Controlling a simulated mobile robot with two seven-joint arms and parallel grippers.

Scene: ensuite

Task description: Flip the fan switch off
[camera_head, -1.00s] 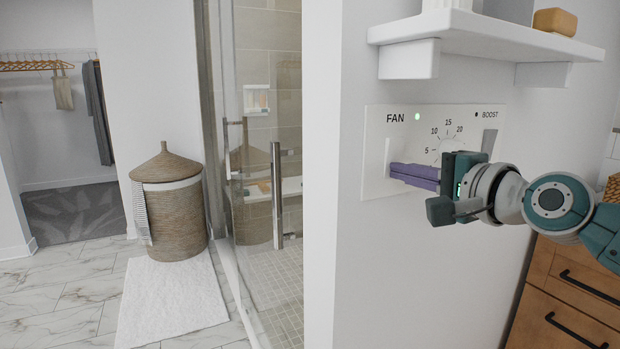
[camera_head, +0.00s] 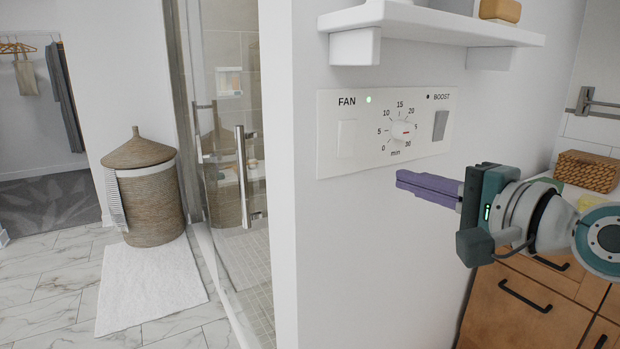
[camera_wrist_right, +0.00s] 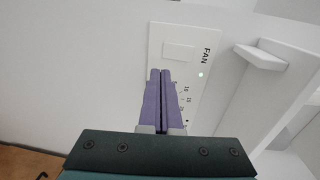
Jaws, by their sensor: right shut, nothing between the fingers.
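The white fan panel (camera_head: 330,165) is on the wall, with the word FAN beside a lit green light (camera_head: 368,99). The fan switch (camera_head: 346,138) is a white rocker under that word, in full view. A round timer dial (camera_head: 402,131) is right of it. My right gripper (camera_head: 399,180), with purple fingers, is shut and empty, below the panel and apart from the switch. In the right wrist view the shut fingers (camera_wrist_right: 160,72) point toward the panel and the switch (camera_wrist_right: 179,51) shows just beyond their tips. My left gripper is not in view.
A grey BOOST switch (camera_head: 440,125) is at the panel's right, its light dark. A white shelf (camera_head: 440,24) juts out above the panel. Wooden drawers (camera_head: 530,300) stand below right. A wicker basket (camera_head: 150,205) and glass shower door are at left.

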